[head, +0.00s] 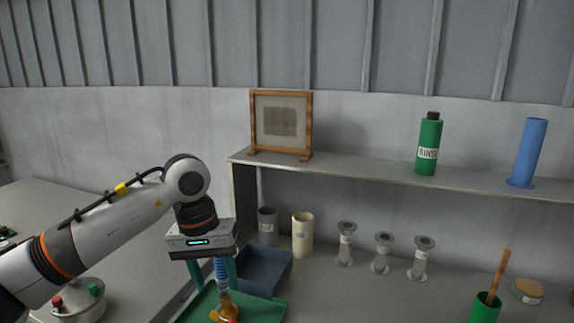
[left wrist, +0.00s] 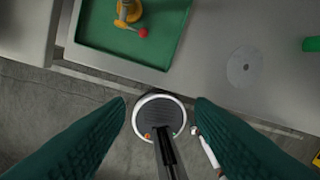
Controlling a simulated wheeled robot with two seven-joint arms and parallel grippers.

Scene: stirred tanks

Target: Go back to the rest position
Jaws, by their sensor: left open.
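My left gripper (head: 213,272) hangs fingers down at the lower left of the head view. Its two teal fingers are apart, and it also shows in the left wrist view (left wrist: 160,105) with nothing held between the fingertips. In the head view, a yellow-orange fitting (head: 224,308) with a blue ribbed upper part and a red knob stands on a green tray (head: 268,307), behind or below the fingers. In the left wrist view the fitting (left wrist: 128,14) is at the top, apart from the fingers. My right gripper is not in view.
A blue bin (head: 272,272) is close to the left gripper. A shelf (head: 370,172) holds a framed screen (head: 281,122), a green rinse bottle (head: 429,145) and a blue cylinder (head: 529,152). Under it stand a cream cup (head: 302,236) and several grey flanged pieces (head: 382,254).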

